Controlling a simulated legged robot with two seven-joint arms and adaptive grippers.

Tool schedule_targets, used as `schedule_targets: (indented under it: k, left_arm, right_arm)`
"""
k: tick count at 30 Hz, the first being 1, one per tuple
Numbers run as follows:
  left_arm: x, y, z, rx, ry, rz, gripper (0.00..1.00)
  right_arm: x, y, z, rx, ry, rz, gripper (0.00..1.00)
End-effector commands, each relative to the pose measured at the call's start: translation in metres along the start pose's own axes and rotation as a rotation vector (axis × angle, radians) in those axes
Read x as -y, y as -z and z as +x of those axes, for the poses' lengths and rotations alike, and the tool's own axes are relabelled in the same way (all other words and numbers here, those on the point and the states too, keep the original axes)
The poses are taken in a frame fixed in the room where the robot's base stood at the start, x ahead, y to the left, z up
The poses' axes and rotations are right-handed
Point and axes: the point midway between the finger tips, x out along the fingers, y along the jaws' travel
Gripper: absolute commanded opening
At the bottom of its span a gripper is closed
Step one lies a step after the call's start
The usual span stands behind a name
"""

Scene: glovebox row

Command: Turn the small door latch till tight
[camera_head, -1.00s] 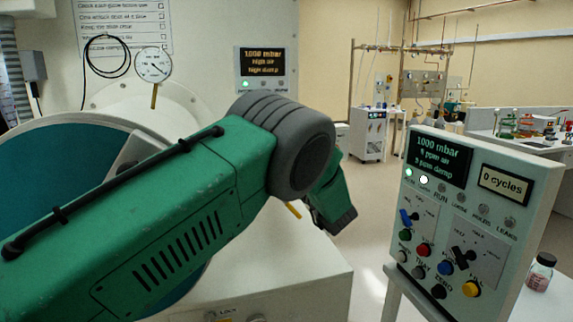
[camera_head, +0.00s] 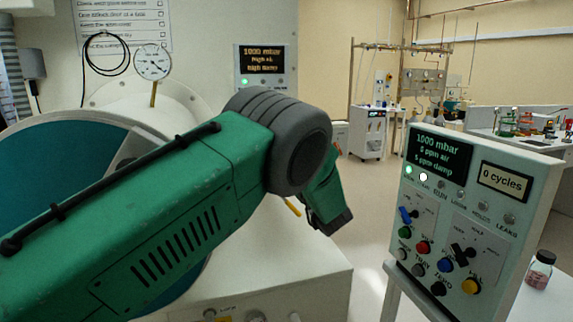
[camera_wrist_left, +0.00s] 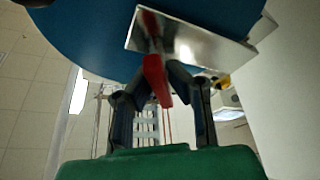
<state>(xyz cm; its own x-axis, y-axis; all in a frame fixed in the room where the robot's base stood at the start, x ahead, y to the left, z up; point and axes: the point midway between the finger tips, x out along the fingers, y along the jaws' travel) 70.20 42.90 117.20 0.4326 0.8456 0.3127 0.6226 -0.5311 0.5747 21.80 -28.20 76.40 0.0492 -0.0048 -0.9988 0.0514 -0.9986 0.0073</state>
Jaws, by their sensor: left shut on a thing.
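A red latch lever (camera_wrist_left: 155,76) stands in front of a shiny metal plate (camera_wrist_left: 190,42) on a blue round door (camera_wrist_left: 95,35) in the left wrist view. My left gripper (camera_wrist_left: 166,84) is shut on the red lever, with a dark finger on either side of it. A large teal disc (camera_head: 60,165) shows behind the arm at the left. My right gripper is in neither view.
A yellow handle (camera_head: 292,207) shows just beyond my arm. A control panel (camera_head: 470,210) stands at the right, with a small jar (camera_head: 540,270) beside it. A pressure gauge (camera_head: 153,62) is at upper left. Open floor lies between the panel and the white cabinet (camera_head: 290,270).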

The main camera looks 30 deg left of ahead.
Motion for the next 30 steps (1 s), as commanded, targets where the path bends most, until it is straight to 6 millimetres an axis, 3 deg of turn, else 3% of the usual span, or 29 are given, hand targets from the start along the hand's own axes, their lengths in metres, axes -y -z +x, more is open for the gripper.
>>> schedule_targets:
  k: [30]
  left_arm:
    - [-0.005,-0.001,0.000,-0.001,-0.368,0.881,0.00]
  right_arm:
    - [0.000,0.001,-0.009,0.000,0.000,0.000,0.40]
